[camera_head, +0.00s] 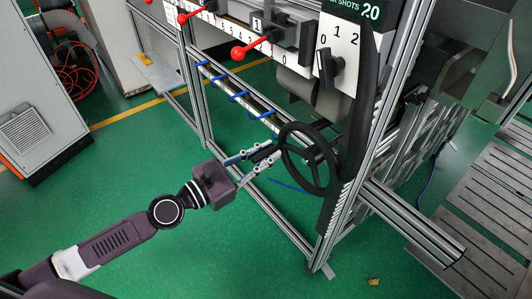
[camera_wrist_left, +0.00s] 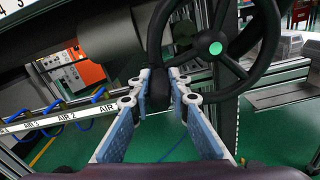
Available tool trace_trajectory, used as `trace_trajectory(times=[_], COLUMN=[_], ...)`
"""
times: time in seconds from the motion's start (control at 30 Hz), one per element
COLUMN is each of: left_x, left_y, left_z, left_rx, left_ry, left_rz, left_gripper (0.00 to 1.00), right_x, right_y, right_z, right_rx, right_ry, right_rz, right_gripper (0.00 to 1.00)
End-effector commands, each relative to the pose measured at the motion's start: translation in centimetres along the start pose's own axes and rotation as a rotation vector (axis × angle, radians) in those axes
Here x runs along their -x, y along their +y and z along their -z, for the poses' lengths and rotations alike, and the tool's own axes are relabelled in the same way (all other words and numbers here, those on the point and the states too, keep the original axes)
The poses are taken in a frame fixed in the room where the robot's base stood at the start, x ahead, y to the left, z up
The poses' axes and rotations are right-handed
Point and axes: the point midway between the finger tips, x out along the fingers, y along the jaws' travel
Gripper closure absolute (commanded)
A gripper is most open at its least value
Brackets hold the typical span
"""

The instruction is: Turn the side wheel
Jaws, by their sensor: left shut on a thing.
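The side wheel is a black spoked handwheel (camera_head: 331,174) on the side of the metal frame, right of centre in the head view. In the left wrist view the wheel (camera_wrist_left: 272,42) fills the upper right, with a green dot on its hub. My left gripper (camera_head: 272,155) reaches in from the left and is shut on the left part of the wheel. In the left wrist view, the fingertips of my left gripper (camera_wrist_left: 171,88) close around a black part at the rim. The fingers partly hide that part, so I cannot tell rim from handle. My right gripper is not in view.
A selector knob (camera_head: 328,68) and red-ended levers (camera_head: 239,53) sit above the wheel. Blue hose fittings (camera_head: 239,97) line a rail behind it. An aluminium post (camera_head: 341,211) stands just right of the wheel. The green floor (camera_head: 205,262) at the front is mostly clear.

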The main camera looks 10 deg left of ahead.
Motion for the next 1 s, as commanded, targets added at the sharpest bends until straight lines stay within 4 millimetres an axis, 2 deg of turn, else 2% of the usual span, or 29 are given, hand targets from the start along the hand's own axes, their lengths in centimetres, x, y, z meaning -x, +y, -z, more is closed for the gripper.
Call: trace_trajectory(times=[0.47, 0.5, 0.67, 1.0], left_x=[0.03, 0.03, 0.03, 0.05], left_y=[-0.07, -0.07, -0.08, -0.15], left_z=[0.27, 0.27, 0.22, 0.12], left_rx=[0.008, 0.008, 0.008, 0.010], left_ry=[0.004, 0.004, 0.003, 0.001], left_rz=[0.001, 0.001, 0.001, 0.002], left_gripper=[1.00, 0.82, 0.66, 0.66], right_x=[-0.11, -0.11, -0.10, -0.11], right_y=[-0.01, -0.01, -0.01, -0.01], right_z=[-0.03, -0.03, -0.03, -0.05], right_rx=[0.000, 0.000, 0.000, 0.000], right_ry=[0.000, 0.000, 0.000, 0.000], right_rz=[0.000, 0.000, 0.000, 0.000], right_gripper=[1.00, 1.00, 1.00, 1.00])
